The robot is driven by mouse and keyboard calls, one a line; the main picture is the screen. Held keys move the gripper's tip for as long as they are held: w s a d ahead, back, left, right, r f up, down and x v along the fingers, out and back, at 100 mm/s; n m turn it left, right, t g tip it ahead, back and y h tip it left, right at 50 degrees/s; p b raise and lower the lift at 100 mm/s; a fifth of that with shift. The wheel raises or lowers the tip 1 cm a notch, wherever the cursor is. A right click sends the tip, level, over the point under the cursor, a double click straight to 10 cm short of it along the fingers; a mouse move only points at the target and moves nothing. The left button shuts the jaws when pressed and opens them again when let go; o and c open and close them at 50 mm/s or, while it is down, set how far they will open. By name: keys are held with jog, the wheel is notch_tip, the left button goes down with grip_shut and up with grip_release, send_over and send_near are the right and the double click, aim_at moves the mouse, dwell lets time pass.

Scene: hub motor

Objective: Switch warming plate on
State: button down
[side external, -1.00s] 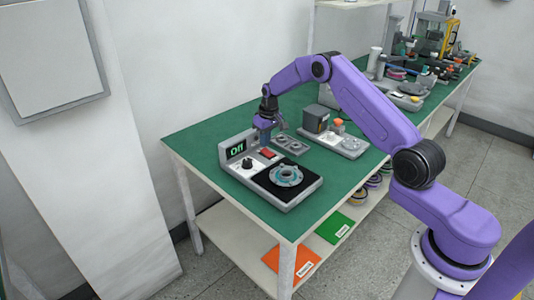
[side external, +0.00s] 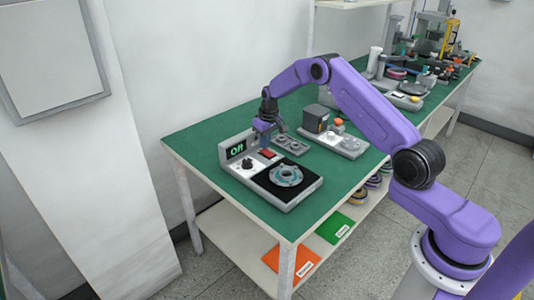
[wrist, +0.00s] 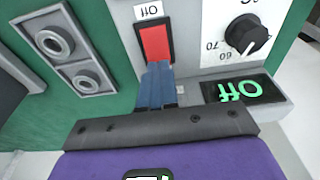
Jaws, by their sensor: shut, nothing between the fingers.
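The warming plate unit (side external: 229,163) sits at the near left end of the green table. Its display (side external: 236,150) reads "Off" in green, and the display also shows in the wrist view (wrist: 240,90). Its red switch (wrist: 155,42) has a label reading "Off" at its far end. A black knob (wrist: 246,34) is beside the switch. A teal and grey round part (side external: 286,175) lies on the black plate. My gripper (wrist: 156,68) is shut and empty, with its blue fingertips at the near end of the red switch; I cannot tell whether they press it.
A grey block with two round holes (wrist: 68,58) lies on the table beside the unit. Another grey base (side external: 346,146) with a dark box and an orange part stands behind it. The table front left of the unit is clear.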

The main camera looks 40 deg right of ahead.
jog(key=shift+f, duration=0.65)
dwell(0.4)
jog(key=shift+r, duration=3.5)
